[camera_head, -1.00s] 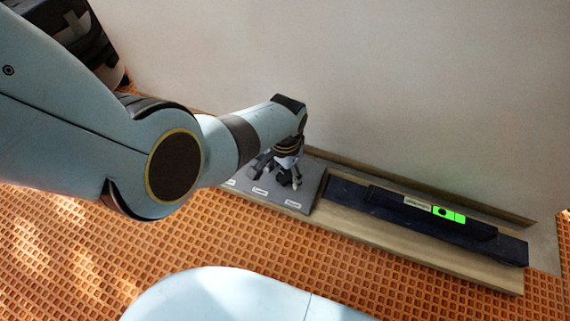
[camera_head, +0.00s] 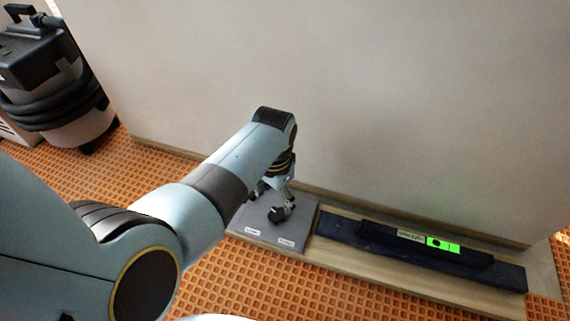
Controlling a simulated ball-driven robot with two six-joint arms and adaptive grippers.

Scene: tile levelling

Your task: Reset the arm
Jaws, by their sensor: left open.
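My left arm comes in from the lower left, and my left gripper (camera_head: 272,204) hangs over the grey labelled panel (camera_head: 262,232) near the foot of the wall. Its fingers are apart and I see nothing held between them. The wrist hides part of the panel's back. I cannot tell whether the fingertips touch the panel. My right gripper is not in view.
A dark level bar (camera_head: 345,233) with a bright green display (camera_head: 443,244) lies on a wooden board (camera_head: 400,277) to the right. A pale wall (camera_head: 400,110) stands behind. A black and grey vacuum cleaner (camera_head: 50,75) stands at the upper left. Orange patterned flooring (camera_head: 250,285) is clear in front.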

